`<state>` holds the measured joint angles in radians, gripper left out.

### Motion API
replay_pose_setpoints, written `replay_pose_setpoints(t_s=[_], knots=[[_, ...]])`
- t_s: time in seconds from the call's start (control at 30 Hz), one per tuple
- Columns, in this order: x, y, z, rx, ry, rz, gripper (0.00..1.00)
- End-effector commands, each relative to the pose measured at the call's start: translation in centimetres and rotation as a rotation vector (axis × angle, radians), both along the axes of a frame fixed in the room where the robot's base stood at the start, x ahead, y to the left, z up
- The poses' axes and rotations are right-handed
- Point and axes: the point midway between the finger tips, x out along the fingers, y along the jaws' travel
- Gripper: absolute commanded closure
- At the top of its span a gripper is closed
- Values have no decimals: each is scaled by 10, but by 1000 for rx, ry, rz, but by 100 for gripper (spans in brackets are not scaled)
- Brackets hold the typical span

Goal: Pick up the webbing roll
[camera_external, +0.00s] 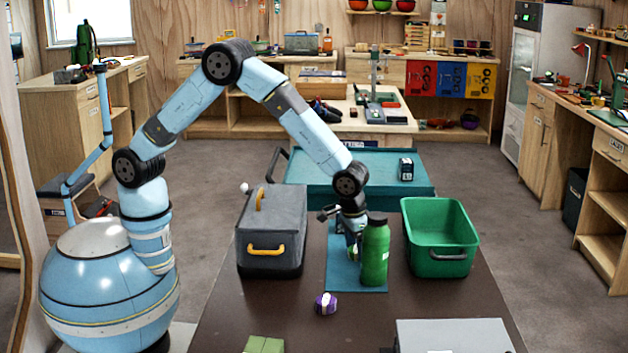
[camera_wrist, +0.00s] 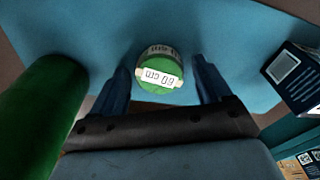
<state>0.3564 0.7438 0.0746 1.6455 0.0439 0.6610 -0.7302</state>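In the external view my gripper (camera_external: 349,238) points down over the blue mat (camera_external: 340,280), just behind the green bottle. A sliver of the roll (camera_external: 351,253) shows there; the bottle and gripper hide the rest.
The green bottle (camera_external: 375,252) stands close beside my gripper; it fills the left of the wrist view (camera_wrist: 38,115). A grey toolbox (camera_external: 272,232) is left, a green bin (camera_external: 440,240) right. A dark box (camera_external: 406,170) sits on the teal surface behind. A grey box (camera_external: 455,335) is in front.

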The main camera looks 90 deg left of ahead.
Motion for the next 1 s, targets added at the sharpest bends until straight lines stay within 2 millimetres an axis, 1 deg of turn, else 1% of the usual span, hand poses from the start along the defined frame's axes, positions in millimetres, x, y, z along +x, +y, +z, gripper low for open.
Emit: replay_pose_setpoints(t_s=[0.03,0.07,0.57,0.83,0.93,1.0], knots=[[0,0,0,0,0,0,28],[0,0,0,0,0,0,31],[0,0,0,0,0,0,79],[0,0,3,0,0,0,79],[1,0,11,-1,-1,0,79],[1,0,21,-1,-3,0,79]])
